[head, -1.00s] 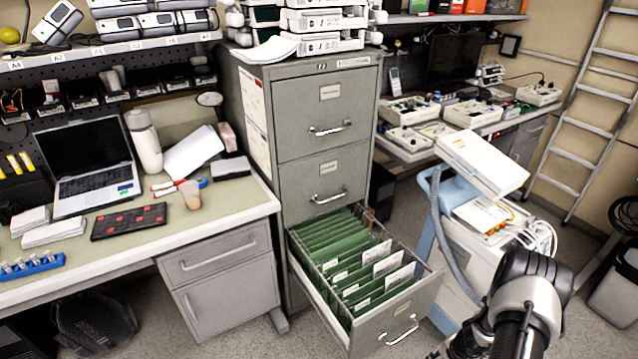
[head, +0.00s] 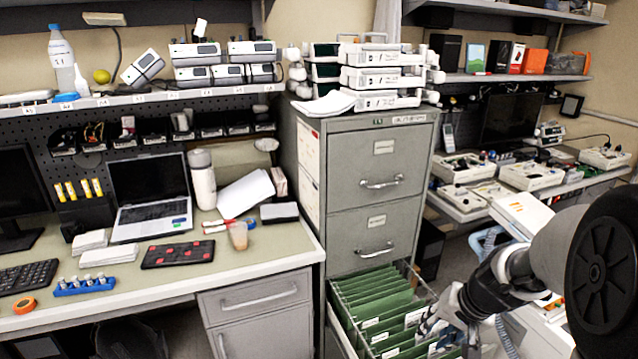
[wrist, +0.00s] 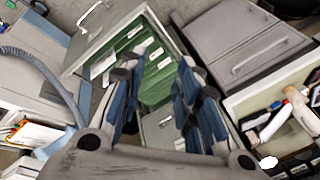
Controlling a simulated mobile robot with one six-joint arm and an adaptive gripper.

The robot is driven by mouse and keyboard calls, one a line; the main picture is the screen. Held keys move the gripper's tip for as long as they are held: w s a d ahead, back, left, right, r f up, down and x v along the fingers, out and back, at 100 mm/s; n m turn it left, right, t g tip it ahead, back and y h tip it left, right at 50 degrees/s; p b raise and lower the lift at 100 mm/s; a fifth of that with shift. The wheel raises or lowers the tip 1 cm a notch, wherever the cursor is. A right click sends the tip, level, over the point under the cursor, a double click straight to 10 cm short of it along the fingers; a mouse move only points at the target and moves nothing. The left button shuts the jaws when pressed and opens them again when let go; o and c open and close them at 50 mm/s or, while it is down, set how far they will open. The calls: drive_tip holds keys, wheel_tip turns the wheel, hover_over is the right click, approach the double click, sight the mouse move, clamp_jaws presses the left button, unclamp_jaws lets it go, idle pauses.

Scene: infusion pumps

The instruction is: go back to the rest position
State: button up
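My gripper (wrist: 162,75) is open and empty in the wrist view, with its two blue-and-black fingers apart. Past the fingers lies the open drawer with green hanging folders (wrist: 152,88). In the head view my gripper (head: 428,325) is in front of the right side of the open file drawer (head: 345,337), partly hidden by my arm. I cannot tell how far it is from the folders. White infusion pumps (head: 380,78) stand stacked on the grey filing cabinet (head: 350,150). More pumps (head: 222,65) stand on the shelf at the upper left.
The desk (head: 180,275) at left holds a laptop (head: 150,190), a white bottle (head: 201,180) and a cup (head: 238,235). The open drawer juts out into the floor space. A bench with several white devices (head: 530,176) is at right, behind my arm.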

drive_tip(key=s+a+r+n, duration=0.2)
drive_tip(key=s+a+r, duration=0.3)
drive_tip(key=a+r, duration=0.15)
drive_tip(key=s+a+r+n+h, duration=0.1)
drive_tip(key=s+a+r, duration=0.1)
drive_tip(key=s, duration=0.7)
drive_tip(key=s+a+r+n+h, duration=0.1)
drive_tip(key=s+r, duration=0.3)
drive_tip(key=s, duration=0.5)
drive_tip(key=shift+s+a+r+n+t, duration=0.3)
drive_tip(key=shift+a+r+n, duration=0.05)
drive_tip(key=shift+a+n, duration=0.4)
